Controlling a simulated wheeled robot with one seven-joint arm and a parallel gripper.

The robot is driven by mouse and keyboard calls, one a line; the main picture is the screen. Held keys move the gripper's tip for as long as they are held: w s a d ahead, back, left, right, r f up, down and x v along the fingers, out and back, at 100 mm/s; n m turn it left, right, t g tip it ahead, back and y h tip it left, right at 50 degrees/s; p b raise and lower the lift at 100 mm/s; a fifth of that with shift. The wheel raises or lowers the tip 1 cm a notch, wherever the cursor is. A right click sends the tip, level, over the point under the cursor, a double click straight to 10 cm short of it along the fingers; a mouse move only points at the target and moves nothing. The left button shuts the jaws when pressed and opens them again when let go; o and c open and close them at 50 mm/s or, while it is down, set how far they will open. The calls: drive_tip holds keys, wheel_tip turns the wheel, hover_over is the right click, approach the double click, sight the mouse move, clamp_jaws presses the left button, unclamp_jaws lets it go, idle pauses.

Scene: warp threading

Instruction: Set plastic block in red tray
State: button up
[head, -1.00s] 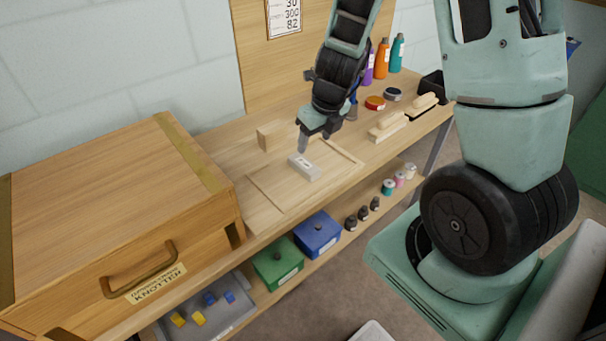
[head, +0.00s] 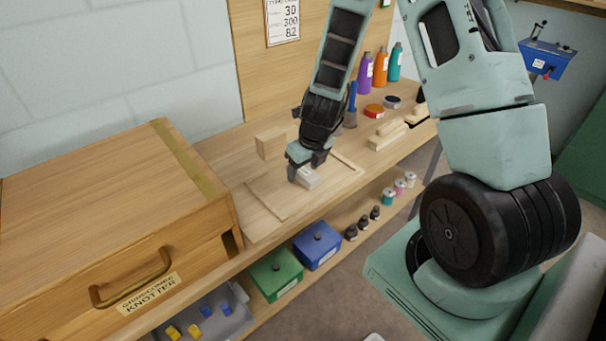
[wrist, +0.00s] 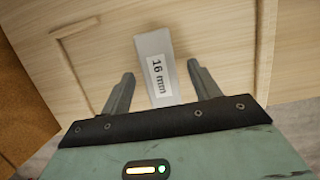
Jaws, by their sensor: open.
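A pale grey plastic block (head: 307,178) lies on the wooden workbench, between low wooden strips. In the wrist view the block (wrist: 154,50) carries a white label reading "16 mm". My gripper (head: 305,172) is open and down at the block. In the wrist view the block's near end lies between the spread fingers (wrist: 162,92), with a gap on both sides. No red tray can be made out in these frames.
A large wooden box with a handle (head: 130,278) stands on the left. A wooden block (head: 270,143) stands behind my gripper. Green (head: 277,273) and blue (head: 318,246) boxes sit on the lower shelf.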

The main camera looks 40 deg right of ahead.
drive_tip(key=c, duration=1.2)
